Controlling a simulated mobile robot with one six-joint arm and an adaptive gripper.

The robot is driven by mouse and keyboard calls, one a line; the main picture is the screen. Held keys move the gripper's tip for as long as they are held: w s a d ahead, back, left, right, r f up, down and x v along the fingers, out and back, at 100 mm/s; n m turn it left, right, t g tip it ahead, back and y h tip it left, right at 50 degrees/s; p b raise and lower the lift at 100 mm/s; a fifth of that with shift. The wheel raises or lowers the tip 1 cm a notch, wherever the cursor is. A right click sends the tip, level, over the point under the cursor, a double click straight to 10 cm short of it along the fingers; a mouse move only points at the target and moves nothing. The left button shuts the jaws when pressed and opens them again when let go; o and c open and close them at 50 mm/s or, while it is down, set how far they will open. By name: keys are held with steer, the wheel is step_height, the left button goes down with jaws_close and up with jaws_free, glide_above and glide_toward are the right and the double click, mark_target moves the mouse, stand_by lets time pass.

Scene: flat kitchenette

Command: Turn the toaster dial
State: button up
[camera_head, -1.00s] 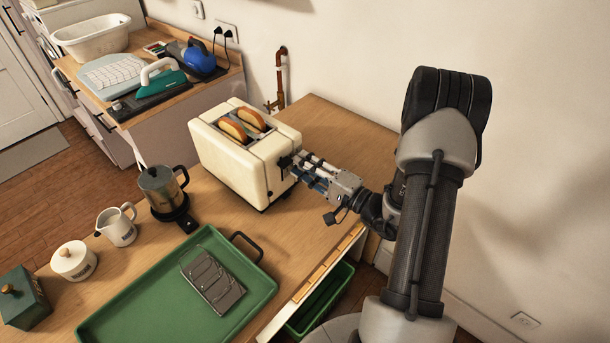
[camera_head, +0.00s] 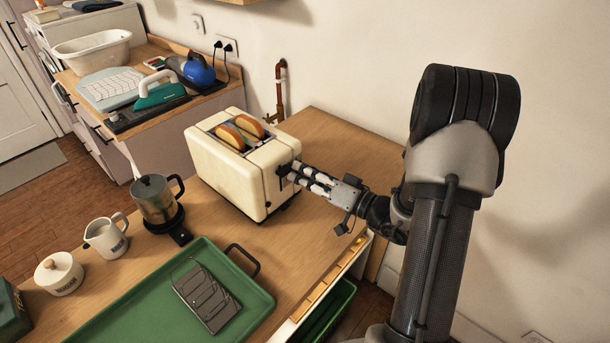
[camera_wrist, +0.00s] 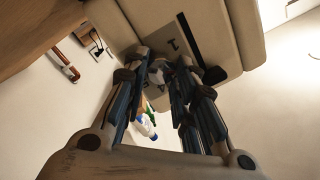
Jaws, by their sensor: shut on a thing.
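The cream toaster (camera_head: 232,175) stands on the wooden counter with two slices of bread (camera_head: 240,130) in its slots. It also fills the top of the wrist view (camera_wrist: 135,20). My gripper (camera_head: 289,173) is at the toaster's right end, its fingers pointing at that end face. In the wrist view, my gripper (camera_wrist: 161,75) is shut on the dial (camera_wrist: 160,68), a small round knob on the end face. The fingers partly cover the dial, so its angle cannot be told. A dark slot (camera_wrist: 188,36) lies beside it.
A kettle (camera_head: 157,202), a jug (camera_head: 105,238) and a white pot (camera_head: 58,275) stand to the left. A copper pipe (camera_head: 281,90) runs up the wall behind. The counter right of the toaster is bare.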

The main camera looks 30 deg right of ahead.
steer(key=shift+n, duration=0.7)
steer(key=o, duration=0.8)
steer(key=v, duration=1.2)
steer(key=shift+r, duration=0.2)
